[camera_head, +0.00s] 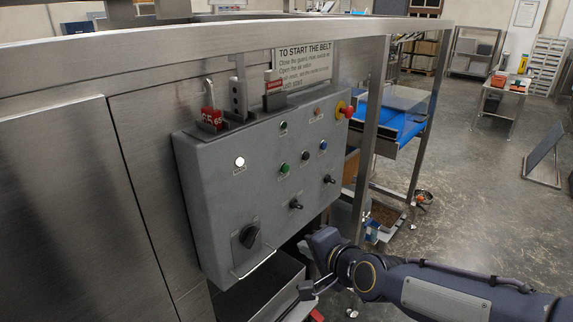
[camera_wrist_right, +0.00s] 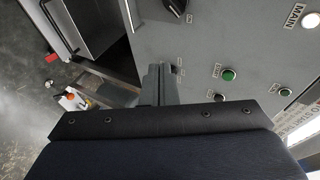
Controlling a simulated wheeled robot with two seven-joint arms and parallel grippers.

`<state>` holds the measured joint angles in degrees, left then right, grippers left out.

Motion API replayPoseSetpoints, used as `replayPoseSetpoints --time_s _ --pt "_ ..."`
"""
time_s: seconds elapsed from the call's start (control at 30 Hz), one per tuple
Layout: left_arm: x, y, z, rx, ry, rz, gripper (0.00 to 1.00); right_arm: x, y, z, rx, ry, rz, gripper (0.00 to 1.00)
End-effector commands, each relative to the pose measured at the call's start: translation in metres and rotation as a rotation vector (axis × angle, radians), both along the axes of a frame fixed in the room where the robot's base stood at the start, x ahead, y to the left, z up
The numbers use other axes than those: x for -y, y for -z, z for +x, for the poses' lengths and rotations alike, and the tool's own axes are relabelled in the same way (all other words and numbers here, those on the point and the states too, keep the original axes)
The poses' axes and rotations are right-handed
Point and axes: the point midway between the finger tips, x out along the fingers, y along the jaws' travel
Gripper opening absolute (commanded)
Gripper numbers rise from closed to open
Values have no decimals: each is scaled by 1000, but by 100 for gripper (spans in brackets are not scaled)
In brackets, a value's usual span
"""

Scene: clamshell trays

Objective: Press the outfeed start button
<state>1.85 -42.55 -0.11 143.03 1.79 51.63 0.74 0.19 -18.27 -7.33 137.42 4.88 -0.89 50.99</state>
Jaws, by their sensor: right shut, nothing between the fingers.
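The grey control box (camera_head: 190,190) carries a green button (camera_head: 284,168), a black button (camera_head: 305,155) and a blue button (camera_head: 323,146) in a slanting row. The green button also shows in the right wrist view (camera_wrist_right: 228,75). My right gripper (camera_head: 314,240) is shut and empty, below and right of the buttons, near the box's lower edge. In the right wrist view its fingers (camera_wrist_right: 160,80) point toward the box, apart from the green button. My left gripper is not in view.
The box also has a lit white lamp (camera_head: 239,162), a red emergency stop (camera_head: 343,110), two toggle switches (camera_head: 295,204) and a black rotary knob (camera_head: 249,236). A steel frame post (camera_head: 370,140) stands at its right. Open floor lies further right.

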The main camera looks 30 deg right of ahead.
Motion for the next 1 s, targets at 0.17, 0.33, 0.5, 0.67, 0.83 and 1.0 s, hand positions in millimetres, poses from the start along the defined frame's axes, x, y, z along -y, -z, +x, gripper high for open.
replayPoseSetpoints --time_s 0.17,0.33,0.5,0.67,0.83,1.0 --pt "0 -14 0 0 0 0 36 39 -24 51 192 320 292 0" --pt "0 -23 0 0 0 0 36 71 -43 79 415 525 538 0" --pt "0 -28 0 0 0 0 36 90 -56 89 588 614 702 0" --pt "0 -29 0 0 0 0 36 97 -61 91 663 635 770 0" --pt "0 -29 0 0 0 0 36 98 -62 91 677 637 780 0" --pt "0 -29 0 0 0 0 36 97 -62 91 675 636 779 0"
